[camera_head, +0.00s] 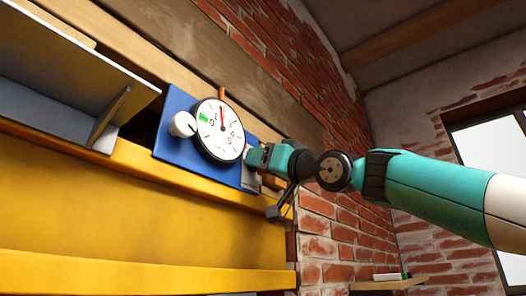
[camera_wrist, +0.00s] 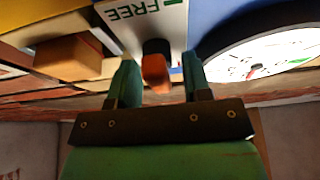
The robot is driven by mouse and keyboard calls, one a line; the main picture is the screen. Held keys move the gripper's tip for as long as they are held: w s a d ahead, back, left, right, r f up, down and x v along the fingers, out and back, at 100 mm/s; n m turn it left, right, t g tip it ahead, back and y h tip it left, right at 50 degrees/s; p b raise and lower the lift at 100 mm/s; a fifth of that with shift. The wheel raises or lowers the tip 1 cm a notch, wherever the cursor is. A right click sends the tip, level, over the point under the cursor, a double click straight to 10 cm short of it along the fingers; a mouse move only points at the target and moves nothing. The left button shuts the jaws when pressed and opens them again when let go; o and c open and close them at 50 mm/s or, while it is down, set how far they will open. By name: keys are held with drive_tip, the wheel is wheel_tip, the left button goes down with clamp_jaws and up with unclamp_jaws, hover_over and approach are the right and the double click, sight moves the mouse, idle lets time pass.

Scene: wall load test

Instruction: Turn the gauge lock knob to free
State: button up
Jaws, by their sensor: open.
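In the wrist view, an orange knob (camera_wrist: 155,68) sticks out from a white plate (camera_wrist: 120,38) marked "FREE" in dark letters, upside down, beside a green mark. My gripper (camera_wrist: 160,62) is open, with one finger on each side of the knob. A gap shows at the right finger; whether the left finger touches is unclear. In the head view, my gripper (camera_head: 252,158) is at the lower right edge of the blue panel (camera_head: 172,145) and hides the knob. The white gauge (camera_head: 220,130) has a red needle pointing up, and part of it shows in the wrist view (camera_wrist: 270,52).
A white round knob (camera_head: 183,125) sits left of the gauge. An orange-brown block (camera_wrist: 70,58) is left of the plate in the wrist view. A grey shelf (camera_head: 60,85), yellow beams (camera_head: 130,225) and a brick wall (camera_head: 318,238) surround the panel.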

drive_tip(key=shift+a, duration=0.1)
drive_tip(key=c, duration=0.8)
drive_tip(key=shift+o, duration=0.2)
